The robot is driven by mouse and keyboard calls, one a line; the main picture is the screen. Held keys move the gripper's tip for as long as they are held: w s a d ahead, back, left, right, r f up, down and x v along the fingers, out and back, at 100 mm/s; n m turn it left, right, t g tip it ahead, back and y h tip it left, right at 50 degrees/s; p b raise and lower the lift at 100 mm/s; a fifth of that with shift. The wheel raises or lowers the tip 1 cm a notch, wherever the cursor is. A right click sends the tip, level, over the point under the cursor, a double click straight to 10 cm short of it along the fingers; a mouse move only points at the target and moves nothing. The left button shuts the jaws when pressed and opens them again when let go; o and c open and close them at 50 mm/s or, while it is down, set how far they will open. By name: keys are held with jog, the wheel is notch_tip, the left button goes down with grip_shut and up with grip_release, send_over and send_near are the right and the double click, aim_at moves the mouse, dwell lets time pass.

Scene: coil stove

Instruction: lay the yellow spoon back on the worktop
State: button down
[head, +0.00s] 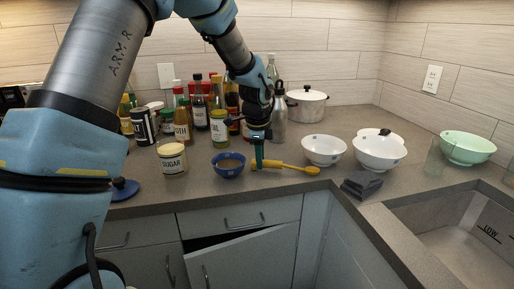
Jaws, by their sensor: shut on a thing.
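The yellow spoon (291,167) shows in the head view over the front part of the grey worktop (212,195). Its handle end is at my gripper and its bowl points right. My gripper (259,163) points down and is shut on the handle. The spoon looks nearly level and close to the worktop; I cannot tell whether it touches. The fingertips are small and partly merge with the handle.
A blue bowl (228,172) with brown contents stands just left of my gripper, beside a sugar jar (172,158). White bowls (323,152) and a dark folded cloth (361,185) are to the right. Bottles crowd behind. The sink (465,235) is front right.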

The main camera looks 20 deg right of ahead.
jog(key=w, duration=0.1)
jog(key=w+p, duration=0.1)
jog(key=w, duration=0.2)
jog(key=shift+w+d+r+p, duration=0.1)
jog(key=shift+w+d+p, duration=0.15)
jog(key=shift+d+p, duration=0.15)
jog(key=shift+s+p, duration=0.2)
jog(key=shift+p, duration=0.15)
jog(key=shift+f, duration=0.25)
jog(key=shift+f, duration=0.1)
jog(key=c, duration=0.6)
grip_release()
jog(key=shift+c, duration=0.2)
